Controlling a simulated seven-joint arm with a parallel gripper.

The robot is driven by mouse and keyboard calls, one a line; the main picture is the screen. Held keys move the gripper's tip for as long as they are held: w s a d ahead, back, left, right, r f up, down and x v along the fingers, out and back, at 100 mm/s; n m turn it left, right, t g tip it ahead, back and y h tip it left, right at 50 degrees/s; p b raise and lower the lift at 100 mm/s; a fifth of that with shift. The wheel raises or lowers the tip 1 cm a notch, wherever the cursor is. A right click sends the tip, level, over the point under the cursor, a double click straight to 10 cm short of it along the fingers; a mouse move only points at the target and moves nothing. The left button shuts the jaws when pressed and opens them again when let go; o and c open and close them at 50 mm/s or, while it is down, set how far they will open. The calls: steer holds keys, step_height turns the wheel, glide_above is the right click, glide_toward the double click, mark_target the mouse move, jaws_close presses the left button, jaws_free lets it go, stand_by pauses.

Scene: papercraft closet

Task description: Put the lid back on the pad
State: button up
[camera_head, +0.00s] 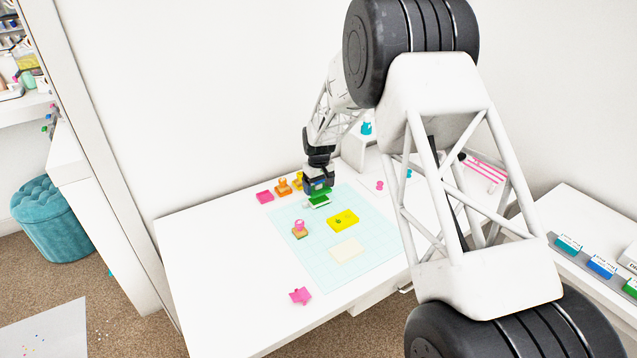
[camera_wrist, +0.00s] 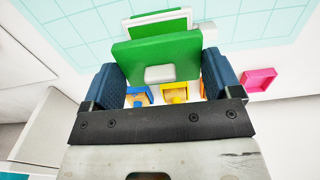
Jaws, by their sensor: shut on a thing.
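My gripper (camera_head: 318,186) is over the far part of the mat. In the wrist view my gripper (camera_wrist: 158,66) has its two blue fingers shut on a flat green lid (camera_wrist: 150,50), which has a pale block on its near face. The green lid also shows in the head view (camera_head: 322,191). Just beyond the lid is the pad (camera_wrist: 158,19), green with a white rim and partly hidden by the lid. In the head view the pad (camera_head: 318,203) lies on the mat, close below the lid. I cannot tell whether lid and pad touch.
The pale blue gridded mat (camera_head: 385,240) carries a yellow pad (camera_head: 342,220), a pink-topped stamp (camera_head: 299,230) and a cream card (camera_head: 346,251). A pink tray (camera_head: 265,197) and an orange stamp (camera_head: 283,187) stand behind it. A pink piece (camera_head: 300,296) lies near the front.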

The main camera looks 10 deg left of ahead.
steer(key=shift+f, duration=1.45)
steer(key=shift+f, duration=0.4)
stand_by(1.0)
